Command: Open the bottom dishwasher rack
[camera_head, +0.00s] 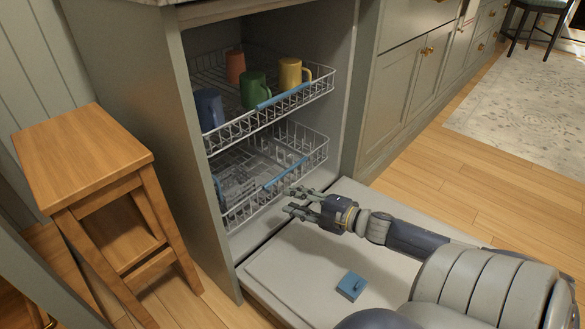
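The bottom dishwasher rack (245,213) is a white wire rack inside the open dishwasher, below the upper rack. A blue handle strip (284,175) runs along its front edge. My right gripper (288,200) is just in front of and below the handle, over the inner end of the lowered door (310,262). Its fingers point left toward the rack and are spread apart, with nothing between them. I cannot tell whether a fingertip touches the rack. My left gripper is not in view.
The upper rack (268,121) holds several mugs, among them a green mug (253,90) and a yellow mug (290,74). A blue dispenser block (351,286) sits on the door. A wooden stool (85,155) stands at the left.

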